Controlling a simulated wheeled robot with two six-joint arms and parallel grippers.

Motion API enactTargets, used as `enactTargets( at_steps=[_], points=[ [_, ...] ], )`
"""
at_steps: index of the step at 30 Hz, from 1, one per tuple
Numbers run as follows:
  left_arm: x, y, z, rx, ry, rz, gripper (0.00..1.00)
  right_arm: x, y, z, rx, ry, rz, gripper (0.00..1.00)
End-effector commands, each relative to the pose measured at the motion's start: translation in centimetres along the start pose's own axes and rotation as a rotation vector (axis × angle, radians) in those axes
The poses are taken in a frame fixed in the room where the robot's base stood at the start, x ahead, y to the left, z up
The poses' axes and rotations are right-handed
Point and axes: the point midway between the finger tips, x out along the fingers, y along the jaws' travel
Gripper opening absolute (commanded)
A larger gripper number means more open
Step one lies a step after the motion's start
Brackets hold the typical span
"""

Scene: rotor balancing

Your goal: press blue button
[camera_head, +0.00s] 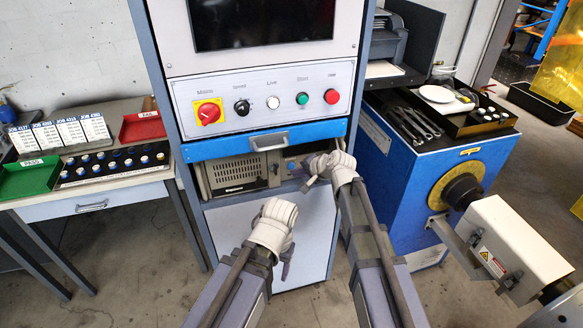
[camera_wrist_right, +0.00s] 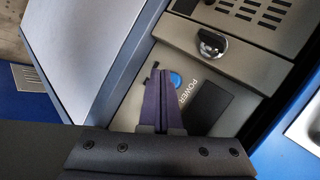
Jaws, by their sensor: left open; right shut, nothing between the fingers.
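The blue button (camera_wrist_right: 175,79) is a small round button on a grey panel next to the word POWER, in the right wrist view. My right gripper (camera_wrist_right: 161,74) has its dark fingers shut with nothing between them. The fingertips are beside the button and partly overlap it in that view; I cannot tell whether they touch it. My left gripper (camera_head: 286,264) is open, low in front of the cabinet's white lower door.
The blue drawer (camera_head: 264,139) with its handle is just above the right gripper. A beige unit (camera_head: 237,174) sits left in the bay. A control panel (camera_head: 262,98) with a red knob is higher up. A blue machine (camera_head: 433,160) stands close on the right.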

Motion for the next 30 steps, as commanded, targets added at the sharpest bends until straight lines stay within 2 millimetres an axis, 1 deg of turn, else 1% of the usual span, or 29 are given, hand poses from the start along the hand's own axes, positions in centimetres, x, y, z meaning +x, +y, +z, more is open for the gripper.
enactTargets(
  at_steps=[5,19,30],
  points=[
    [0.0,0.0,0.0,0.0,0.0,0.0,0.65,-0.4,0.3,0.3,0.0,0.0,0.0,0.0],
    [0.0,0.0,0.0,0.0,0.0,0.0,0.65,-3.4,2.5,2.5,0.0,0.0,0.001,0.0],
    [0.0,0.0,0.0,0.0,0.0,0.0,0.65,-3.5,2.5,2.5,0.0,0.0,0.0,0.0]
  ],
)
